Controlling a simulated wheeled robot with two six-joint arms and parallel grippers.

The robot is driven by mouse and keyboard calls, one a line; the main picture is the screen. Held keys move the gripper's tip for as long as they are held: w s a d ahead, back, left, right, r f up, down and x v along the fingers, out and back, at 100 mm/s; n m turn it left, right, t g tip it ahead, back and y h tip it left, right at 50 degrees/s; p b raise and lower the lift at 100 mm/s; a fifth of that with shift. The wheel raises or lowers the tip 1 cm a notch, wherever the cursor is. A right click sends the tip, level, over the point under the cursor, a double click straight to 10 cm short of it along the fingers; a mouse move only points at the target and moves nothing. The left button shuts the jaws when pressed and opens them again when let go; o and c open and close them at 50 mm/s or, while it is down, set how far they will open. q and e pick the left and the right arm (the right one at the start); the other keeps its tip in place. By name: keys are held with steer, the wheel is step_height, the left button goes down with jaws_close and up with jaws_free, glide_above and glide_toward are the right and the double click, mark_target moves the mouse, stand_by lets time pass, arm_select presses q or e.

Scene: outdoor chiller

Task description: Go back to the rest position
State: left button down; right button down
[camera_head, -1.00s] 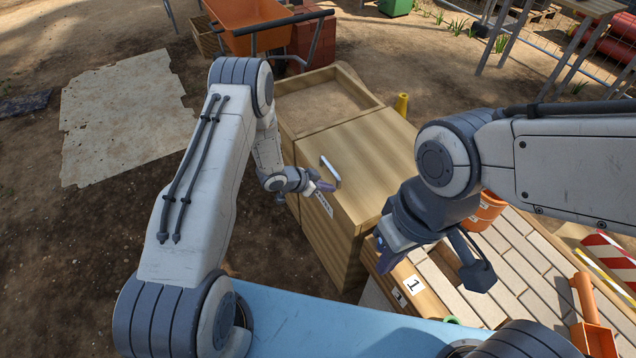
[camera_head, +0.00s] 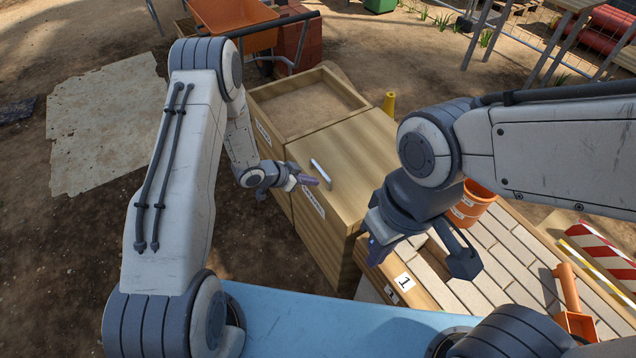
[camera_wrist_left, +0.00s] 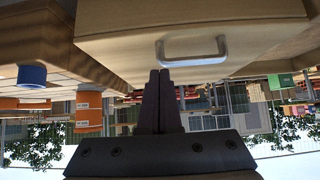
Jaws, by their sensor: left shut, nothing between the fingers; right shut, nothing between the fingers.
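My left gripper (camera_head: 310,180) is shut and empty in the head view. It appears beside the bar handle (camera_head: 321,172) on the wooden chest (camera_head: 345,190); whether they touch I cannot tell. In the left wrist view my left gripper (camera_wrist_left: 160,75) has its fingers together with nothing between them, and the metal handle (camera_wrist_left: 192,58) shows just beyond the tips, apart from them in the picture. My right gripper (camera_head: 374,250) is shut and empty, over the near right side by the pale bricks. Its dark wrist hides part of the chest's right side.
An open wooden bin (camera_head: 310,105) adjoins the chest. An orange bucket (camera_head: 473,205) stands on the pale brick surface (camera_head: 530,260), with an orange tool (camera_head: 567,290) at right. A blue surface (camera_head: 320,320) lies in front.

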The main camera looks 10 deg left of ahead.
arm_select(q)
steer(key=v, duration=0.6)
steer(key=shift+r, duration=0.15)
steer(key=s+d+r+n+g+y+p, duration=0.1)
steer(key=s+d+r+y, duration=0.15)
steer(key=r, duration=0.55)
steer(key=s+d+r+n+y, duration=0.1)
steer(key=s+d+r+y, duration=0.2)
steer(key=r, duration=0.5)
steer(key=s+d+r+g, duration=0.1)
steer(key=s+r, duration=0.2)
steer(key=s, duration=0.5)
steer(key=s+d+r+g+p, duration=0.1)
steer(key=s+d+r+g, duration=0.1)
steer(key=s, duration=0.6)
steer(key=s+d+r+g, duration=0.1)
steer(key=s+r, duration=0.3)
steer(key=s, duration=0.4)
steer(key=shift+s+d+r+n+g+y, duration=0.25)
steer(key=shift+n+g+y, duration=0.1)
steer(key=shift+g, duration=0.25)
